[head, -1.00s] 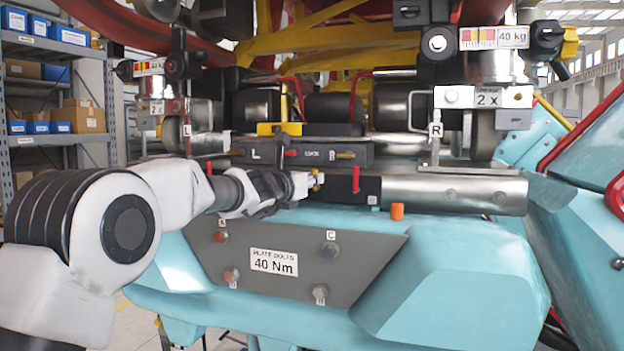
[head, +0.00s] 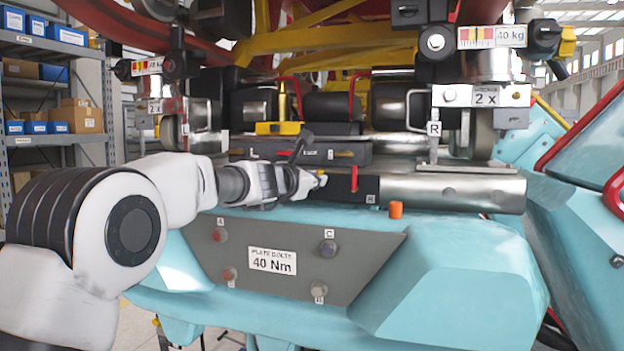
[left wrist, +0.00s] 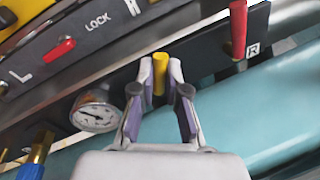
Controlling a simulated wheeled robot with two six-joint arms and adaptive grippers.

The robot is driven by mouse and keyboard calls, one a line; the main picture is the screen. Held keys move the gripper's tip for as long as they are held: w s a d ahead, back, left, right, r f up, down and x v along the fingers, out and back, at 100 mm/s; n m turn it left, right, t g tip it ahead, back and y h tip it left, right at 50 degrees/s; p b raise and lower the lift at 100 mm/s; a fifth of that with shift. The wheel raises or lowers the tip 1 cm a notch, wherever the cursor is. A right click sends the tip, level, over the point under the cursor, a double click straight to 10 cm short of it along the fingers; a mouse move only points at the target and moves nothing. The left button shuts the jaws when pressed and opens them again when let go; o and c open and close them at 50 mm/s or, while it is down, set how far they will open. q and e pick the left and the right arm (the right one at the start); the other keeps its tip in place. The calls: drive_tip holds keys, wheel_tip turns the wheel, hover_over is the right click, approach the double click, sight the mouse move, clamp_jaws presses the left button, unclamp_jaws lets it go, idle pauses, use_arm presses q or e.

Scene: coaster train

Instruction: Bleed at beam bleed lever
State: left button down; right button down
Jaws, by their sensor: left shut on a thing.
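A short yellow lever (left wrist: 160,66), which I take for the bleed lever, sticks out of the dark beam in the left wrist view. My left gripper (left wrist: 161,78) is shut on it, with a finger on each side. In the head view my left gripper (head: 316,183) reaches the front of the beam from the left. Its fingers hide most of the lever there. A round pressure gauge (left wrist: 95,111) sits left of the fingers in the left wrist view. Its needle is too small to read surely. My right gripper is not in view.
A dark panel marked LOCK (left wrist: 80,37) with a red lever (left wrist: 57,50) lies just above. A blue-and-brass fitting (left wrist: 35,155) is at lower left. A grey bolt plate (head: 300,281) lies below.

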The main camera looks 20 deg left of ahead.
use_arm(q)
drive_tip(key=m, duration=0.3)
drive_tip(key=shift+d+f+y, duration=0.25)
drive_tip(key=shift+d+y, duration=0.15)
drive_tip(key=m, duration=0.3)
drive_tip(key=shift+d+f+g+y+p, duration=0.25)
drive_tip(key=shift+g+y+p, duration=0.15)
drive_tip(key=m, duration=0.2)
drive_tip(key=f+m+y+p, duration=0.1)
drive_tip(key=m, duration=0.2)
drive_tip(key=shift+d, duration=0.15)
drive_tip(key=c, duration=1.2)
unclamp_jaws()
drive_tip(key=shift+w+f, duration=0.15)
